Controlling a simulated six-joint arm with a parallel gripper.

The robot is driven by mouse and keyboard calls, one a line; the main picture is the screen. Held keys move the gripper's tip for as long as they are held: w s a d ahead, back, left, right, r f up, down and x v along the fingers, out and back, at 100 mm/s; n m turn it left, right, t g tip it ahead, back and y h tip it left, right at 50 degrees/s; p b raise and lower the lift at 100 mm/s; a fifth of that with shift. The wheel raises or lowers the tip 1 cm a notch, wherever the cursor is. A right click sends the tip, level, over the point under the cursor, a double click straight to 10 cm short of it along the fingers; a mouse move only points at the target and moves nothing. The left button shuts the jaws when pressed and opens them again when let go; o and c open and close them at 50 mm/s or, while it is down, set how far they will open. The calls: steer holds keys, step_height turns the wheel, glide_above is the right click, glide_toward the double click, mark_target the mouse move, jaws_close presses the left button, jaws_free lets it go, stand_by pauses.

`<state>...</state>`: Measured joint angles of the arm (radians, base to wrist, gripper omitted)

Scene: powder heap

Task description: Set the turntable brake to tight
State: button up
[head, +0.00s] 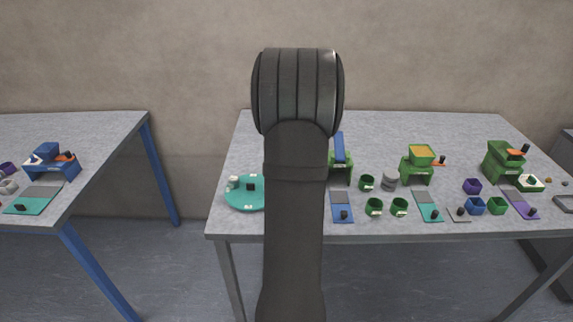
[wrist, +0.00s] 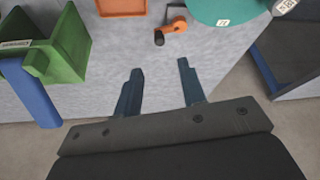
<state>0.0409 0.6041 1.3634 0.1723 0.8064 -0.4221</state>
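The teal turntable (head: 243,195) is at the left front of the middle table, partly hidden behind my arm. In the head view my arm hides the gripper.
A green stand (wrist: 58,48) with a blue bar (wrist: 32,92) is at the left in the wrist view, near an orange tray (wrist: 122,6). Green cups (head: 374,207) and further green stands (head: 417,164) fill the table's right side. Another table (head: 90,130) stands left, across a gap.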

steer(key=x, duration=0.9)
steer(key=shift+f, duration=0.1)
steer(key=shift+c, duration=0.3)
jaws_close()
